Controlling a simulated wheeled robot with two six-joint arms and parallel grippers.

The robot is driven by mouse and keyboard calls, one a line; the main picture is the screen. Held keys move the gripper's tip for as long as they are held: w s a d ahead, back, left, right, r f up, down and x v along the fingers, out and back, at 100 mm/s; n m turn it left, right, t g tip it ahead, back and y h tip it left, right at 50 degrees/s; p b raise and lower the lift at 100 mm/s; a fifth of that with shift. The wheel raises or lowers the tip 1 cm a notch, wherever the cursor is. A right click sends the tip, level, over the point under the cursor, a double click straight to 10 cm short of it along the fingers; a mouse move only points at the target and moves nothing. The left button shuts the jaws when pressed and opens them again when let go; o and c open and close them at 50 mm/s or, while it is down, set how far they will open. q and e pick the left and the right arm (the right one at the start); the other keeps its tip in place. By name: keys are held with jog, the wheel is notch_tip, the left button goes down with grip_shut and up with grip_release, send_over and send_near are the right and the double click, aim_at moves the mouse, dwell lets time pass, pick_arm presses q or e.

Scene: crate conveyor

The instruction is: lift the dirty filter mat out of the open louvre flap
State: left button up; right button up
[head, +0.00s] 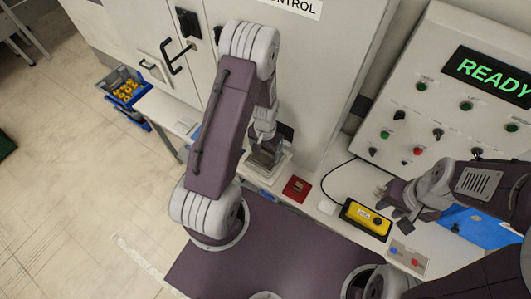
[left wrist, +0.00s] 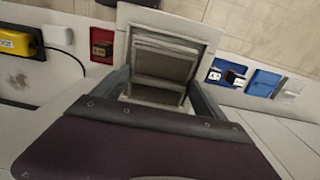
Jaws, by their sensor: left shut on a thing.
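The dirty filter mat (left wrist: 160,66) is a grey-brown panel with a pale edge, between the two fingers of my left gripper (left wrist: 160,92) in the left wrist view. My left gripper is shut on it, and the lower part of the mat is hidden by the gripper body. The pale frame of the open louvre flap (left wrist: 167,16) is just behind and around the mat; I cannot tell whether they touch. In the head view my left gripper (head: 266,148) is over the flap, at the cabinet's foot. My right gripper (head: 393,201) is over the bench at the right, its jaw gap unclear.
A red block (head: 296,188) and a yellow-black box (head: 366,219) with a cable lie on the bench right of the flap. A control panel reading READY (head: 445,105) stands behind. A blue bin (head: 124,88) with yellow items is at the left.

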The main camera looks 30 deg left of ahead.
aim_at(267, 154)
pick_arm(q)
jog(key=r, duration=0.2)
jog(key=r+b, duration=0.1)
jog(key=shift+d+r, duration=0.35)
jog(key=shift+r, duration=0.05)
jog(key=d+r+b, duration=0.1)
jog(key=d+r, duration=0.5)
jog(key=d, duration=0.5)
jog(key=shift+s+r, duration=0.15)
jog(key=shift+r, duration=0.2)
jog(key=shift+d, duration=0.1)
